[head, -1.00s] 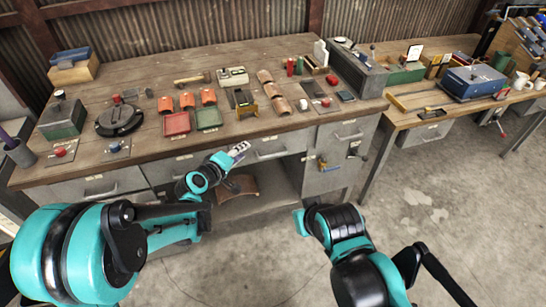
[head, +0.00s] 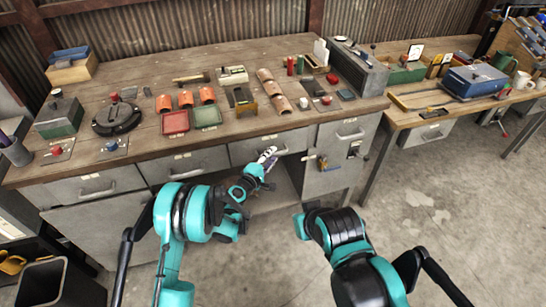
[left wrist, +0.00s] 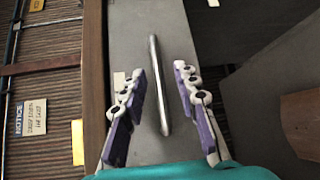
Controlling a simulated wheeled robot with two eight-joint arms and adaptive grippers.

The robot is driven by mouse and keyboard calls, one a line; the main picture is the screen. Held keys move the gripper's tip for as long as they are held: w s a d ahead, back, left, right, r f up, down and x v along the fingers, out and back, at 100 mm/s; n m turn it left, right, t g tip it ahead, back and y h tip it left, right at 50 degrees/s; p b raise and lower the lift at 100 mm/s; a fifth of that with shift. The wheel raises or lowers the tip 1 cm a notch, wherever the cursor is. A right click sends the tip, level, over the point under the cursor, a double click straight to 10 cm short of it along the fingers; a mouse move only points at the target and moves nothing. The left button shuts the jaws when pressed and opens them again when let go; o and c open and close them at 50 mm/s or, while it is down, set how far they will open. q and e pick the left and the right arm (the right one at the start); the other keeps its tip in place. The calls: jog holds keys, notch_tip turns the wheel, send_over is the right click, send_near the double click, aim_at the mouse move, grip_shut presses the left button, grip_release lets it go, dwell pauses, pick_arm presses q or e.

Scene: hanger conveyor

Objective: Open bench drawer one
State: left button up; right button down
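The bench has a row of grey drawer fronts under its wooden top (head: 225,143): a left one (head: 72,193), a second (head: 210,160) and a third (head: 243,150). They look closed. I cannot tell which is drawer one. My left gripper (head: 268,155) is at the third drawer's front, partly hiding its handle. In the left wrist view, my left gripper (left wrist: 160,88) is open, with purple-and-white fingers on either side of a metal bar handle (left wrist: 158,85) on a grey drawer front (left wrist: 178,25). The fingers look apart from the handle. My right gripper is not in view.
A grey cabinet (head: 313,183) with a small drawer above it (head: 345,132) stands to the right of the third drawer. Trays, orange pieces and boxes cover the benchtop. A second bench (head: 400,118) stands at right.

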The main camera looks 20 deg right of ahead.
pick_arm(q)
jog(key=shift+x, duration=0.85)
grip_shut()
